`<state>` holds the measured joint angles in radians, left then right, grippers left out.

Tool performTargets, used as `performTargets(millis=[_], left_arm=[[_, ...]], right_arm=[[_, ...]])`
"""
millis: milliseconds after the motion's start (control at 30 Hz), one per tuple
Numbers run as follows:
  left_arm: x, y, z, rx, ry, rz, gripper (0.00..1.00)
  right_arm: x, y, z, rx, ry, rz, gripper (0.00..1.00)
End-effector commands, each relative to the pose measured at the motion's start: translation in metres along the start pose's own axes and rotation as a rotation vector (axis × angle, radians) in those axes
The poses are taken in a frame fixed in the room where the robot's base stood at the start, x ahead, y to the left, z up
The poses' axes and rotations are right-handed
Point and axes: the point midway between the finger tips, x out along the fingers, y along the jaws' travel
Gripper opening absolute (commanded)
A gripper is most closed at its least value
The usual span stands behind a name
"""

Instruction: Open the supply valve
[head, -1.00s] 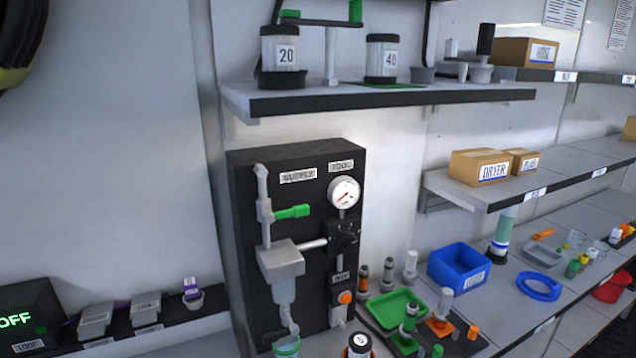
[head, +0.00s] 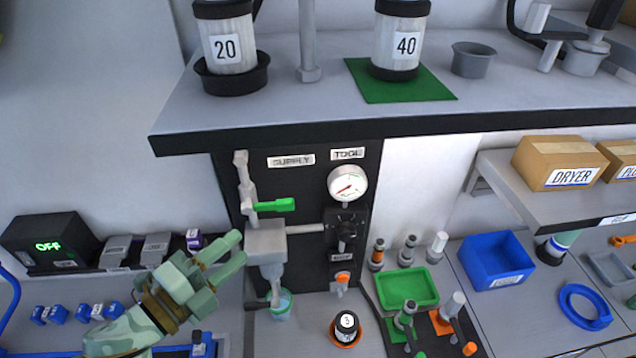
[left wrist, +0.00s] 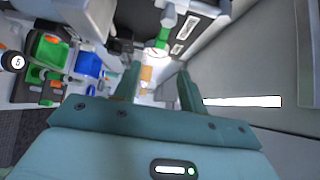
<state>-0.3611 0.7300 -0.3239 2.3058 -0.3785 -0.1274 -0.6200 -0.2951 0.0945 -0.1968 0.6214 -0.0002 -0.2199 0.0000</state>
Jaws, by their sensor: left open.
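The supply valve's green lever (head: 274,204) sits on the grey vertical pipe (head: 245,180) of the black panel, below the SUPPLY label (head: 291,161). The lever lies roughly horizontal, pointing right. It also shows in the left wrist view (left wrist: 162,38), beyond the fingertips. My left gripper (head: 238,251) is open and empty, left of and below the lever in the head view, apart from it. In the left wrist view the two fingers (left wrist: 159,74) are spread with a gap between them. My right gripper is not in view.
A shelf (head: 330,132) with jars marked 20 and 40 overhangs the panel. The grey filter block (head: 266,242) and a round gauge (head: 347,184) are close to the lever. A black box showing OFF (head: 48,245) stands at left. A green tray (head: 408,288) is lower right.

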Motion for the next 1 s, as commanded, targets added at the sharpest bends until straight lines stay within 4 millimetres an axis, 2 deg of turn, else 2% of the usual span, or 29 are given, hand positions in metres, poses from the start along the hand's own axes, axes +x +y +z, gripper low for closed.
performTargets(millis=[167,300,500,700,833,1000], left_arm=[[0.017,-0.002,0.001,0.016,-0.002,-0.002,0.42],[0.048,-0.004,0.002,0.015,-0.003,-0.004,0.42],[0.101,-0.003,0.002,0.013,-0.003,-0.001,0.42],[0.141,-0.002,0.001,0.013,-0.002,0.000,0.42],[0.156,0.001,0.001,0.012,-0.002,0.002,0.42],[0.163,0.001,0.001,0.013,-0.002,0.002,0.42]], right_arm=[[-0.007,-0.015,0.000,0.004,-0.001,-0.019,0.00],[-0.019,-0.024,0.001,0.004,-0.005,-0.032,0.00],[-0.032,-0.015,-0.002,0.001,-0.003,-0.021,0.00],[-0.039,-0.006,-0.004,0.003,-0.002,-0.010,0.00],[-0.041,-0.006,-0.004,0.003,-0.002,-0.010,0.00],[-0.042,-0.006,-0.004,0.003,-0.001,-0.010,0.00]])
